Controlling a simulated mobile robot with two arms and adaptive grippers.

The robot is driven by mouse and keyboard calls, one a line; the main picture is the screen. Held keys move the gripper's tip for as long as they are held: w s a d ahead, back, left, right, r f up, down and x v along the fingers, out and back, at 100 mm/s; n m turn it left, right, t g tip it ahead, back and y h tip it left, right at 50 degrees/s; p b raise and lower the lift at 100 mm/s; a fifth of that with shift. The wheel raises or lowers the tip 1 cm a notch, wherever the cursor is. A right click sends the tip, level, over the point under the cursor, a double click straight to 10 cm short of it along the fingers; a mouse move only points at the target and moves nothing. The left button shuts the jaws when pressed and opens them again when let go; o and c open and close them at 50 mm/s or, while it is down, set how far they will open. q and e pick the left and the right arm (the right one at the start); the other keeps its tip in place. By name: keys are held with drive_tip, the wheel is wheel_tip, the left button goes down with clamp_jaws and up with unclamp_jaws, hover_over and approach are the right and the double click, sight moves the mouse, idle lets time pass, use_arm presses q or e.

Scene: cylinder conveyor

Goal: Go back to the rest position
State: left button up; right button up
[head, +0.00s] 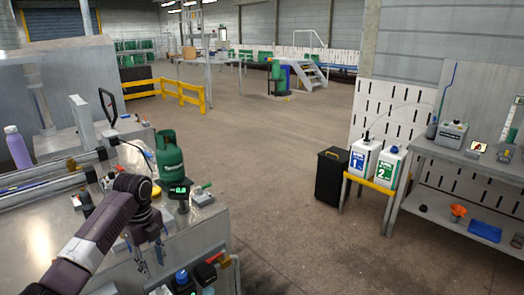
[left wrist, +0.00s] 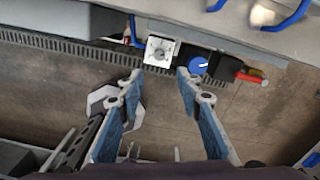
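My left arm (head: 100,232) reaches in from the lower left in the head view. Its left gripper (head: 151,262) hangs pointing down at the front edge of the metal workbench (head: 40,245). In the left wrist view, the left gripper (left wrist: 159,78) has its two blue-padded fingers wide apart, with nothing between them but floor further below. A green gas cylinder (head: 170,160) stands upright on the bench behind the gripper, apart from it, by a lit display (head: 179,190). My right arm and gripper are not in view.
A control box with a blue knob (left wrist: 198,65) and a red-handled switch (left wrist: 250,76) sits close beyond the fingertips. A purple bottle (head: 17,147) stands at left. A black case (head: 331,177) and white canisters (head: 364,158) stand at right. The middle floor is clear.

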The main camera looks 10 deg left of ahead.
use_arm(q)
drive_tip(key=s+d+f+n+t, duration=0.2)
drive_tip(key=s+d+f+n, duration=0.6)
drive_tip(key=s+d+f, duration=0.8)
drive_tip(key=s+d+r+n+t, duration=0.1)
drive_tip(key=s+r+n, duration=0.2)
drive_tip(key=s+n, duration=0.45)
drive_tip(key=s+r+n+t, duration=0.15)
drive_tip(key=s+n, duration=0.35)
drive_tip(key=s, duration=0.5)
drive_tip(key=s+f+g, duration=0.2)
drive_tip(key=s+f, duration=0.1)
drive_tip(key=f, duration=2.5)
drive_tip(key=s+a+f+g, duration=0.1)
drive_tip(key=s+a+f, duration=0.2)
drive_tip(key=s+f, duration=1.1)
drive_tip(key=shift+s, duration=1.15)
drive_tip(key=shift+s+a+g, duration=0.1)
drive_tip(key=shift+s+g, duration=0.05)
drive_tip(key=shift+g, duration=0.1)
drive_tip(key=shift+c, duration=0.6)
